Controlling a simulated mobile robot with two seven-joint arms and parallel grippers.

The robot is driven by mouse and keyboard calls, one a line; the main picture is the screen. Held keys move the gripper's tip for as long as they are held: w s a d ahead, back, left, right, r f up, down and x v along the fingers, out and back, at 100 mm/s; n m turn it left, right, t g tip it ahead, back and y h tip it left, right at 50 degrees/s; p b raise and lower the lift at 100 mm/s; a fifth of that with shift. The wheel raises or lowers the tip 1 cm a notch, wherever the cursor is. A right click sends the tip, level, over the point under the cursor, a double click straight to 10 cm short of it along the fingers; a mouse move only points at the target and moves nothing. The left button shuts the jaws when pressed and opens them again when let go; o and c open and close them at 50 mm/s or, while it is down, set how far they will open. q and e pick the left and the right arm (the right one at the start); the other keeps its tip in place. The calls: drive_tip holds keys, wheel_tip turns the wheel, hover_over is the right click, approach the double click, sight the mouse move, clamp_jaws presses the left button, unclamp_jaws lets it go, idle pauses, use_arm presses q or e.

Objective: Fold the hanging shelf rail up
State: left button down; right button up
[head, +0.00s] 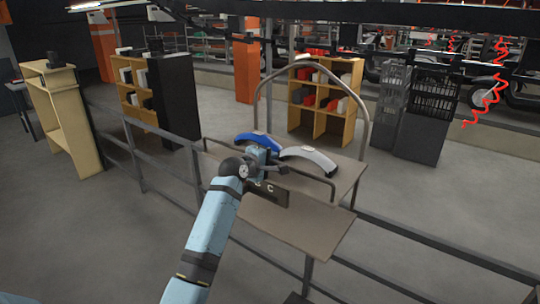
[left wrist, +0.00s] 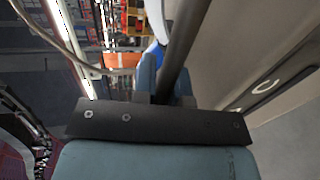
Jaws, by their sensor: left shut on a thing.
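The dark tubular shelf rail (head: 312,174) runs across the near side of the brown shelf top (head: 345,175). Its ends bend down at both sides, and its bar stands above the lower brown board (head: 310,228). My left gripper (head: 262,158) is at the middle of the rail, shut on it. In the left wrist view the dark rail bar (left wrist: 185,45) passes between the fingers of my left gripper (left wrist: 167,88). The gripper and its dark plate hide the middle of the rail in the head view. My right gripper is not in view.
A blue curved piece (head: 258,141) and a white curved piece (head: 310,157) lie on the shelf top, close beyond the gripper. A grey hoop (head: 367,115) rises behind them. Dark railings (head: 145,180) run at left and right. Open floor (head: 450,200) lies to the right.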

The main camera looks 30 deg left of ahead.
use_arm(q)
drive_tip(key=c, duration=1.2)
unclamp_jaws()
drive_tip(key=b+v, duration=0.2)
drive_tip(key=v, duration=1.1)
drive_tip(key=shift+s+a+r, duration=0.1)
drive_tip(key=shift+s, duration=0.3)
